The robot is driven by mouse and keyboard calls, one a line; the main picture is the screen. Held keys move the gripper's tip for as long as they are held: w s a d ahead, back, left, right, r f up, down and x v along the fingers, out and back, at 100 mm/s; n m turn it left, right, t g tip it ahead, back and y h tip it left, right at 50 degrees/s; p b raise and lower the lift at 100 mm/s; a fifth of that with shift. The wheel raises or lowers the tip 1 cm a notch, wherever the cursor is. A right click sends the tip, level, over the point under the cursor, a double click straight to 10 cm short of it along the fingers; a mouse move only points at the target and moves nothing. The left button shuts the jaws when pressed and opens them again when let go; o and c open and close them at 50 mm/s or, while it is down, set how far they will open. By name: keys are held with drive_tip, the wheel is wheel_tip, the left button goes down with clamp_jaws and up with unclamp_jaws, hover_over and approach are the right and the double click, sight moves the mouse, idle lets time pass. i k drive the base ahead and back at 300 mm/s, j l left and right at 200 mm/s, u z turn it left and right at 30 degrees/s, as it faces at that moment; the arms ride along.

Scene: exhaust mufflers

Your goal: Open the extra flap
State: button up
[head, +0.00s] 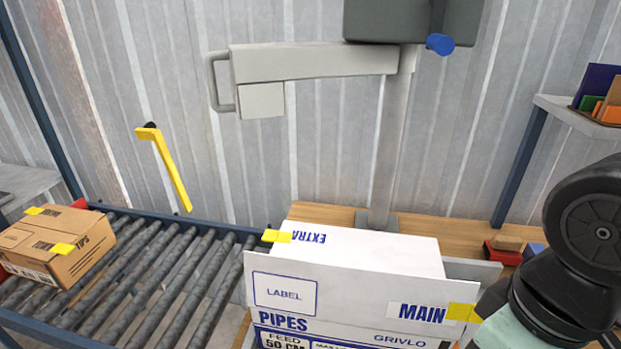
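A white carton (340,342) marked PIPES stands at the lower middle in the head view. Its extra flap (365,247), with upside-down EXTRA lettering, lies across the top at the back, with a yellow tab (277,236) at its left end. The main flap (350,292), with LABEL and MAIN lettering, is on the front side, with a yellow tab (463,312) at its right. It looks folded outward. Part of my arm shows at the right edge, close to the carton's right side. My gripper is not in view.
A roller conveyor (150,260) carries a brown carton (57,243) at left. A grey stand (390,150) with a horizontal arm (310,64) rises behind the white carton. A yellow bar (168,170) stands by the wall. A wooden worktop (450,228) holds small blocks; a shelf (570,108) stands right.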

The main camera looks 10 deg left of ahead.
sight(389, 252)
drive_tip(key=k+j+u, duration=0.1)
drive_tip(key=j+u, duration=0.5)
drive_tip(key=u, duration=0.15)
drive_tip(key=j+u, duration=0.4)
drive_tip(key=k+l, duration=0.05)
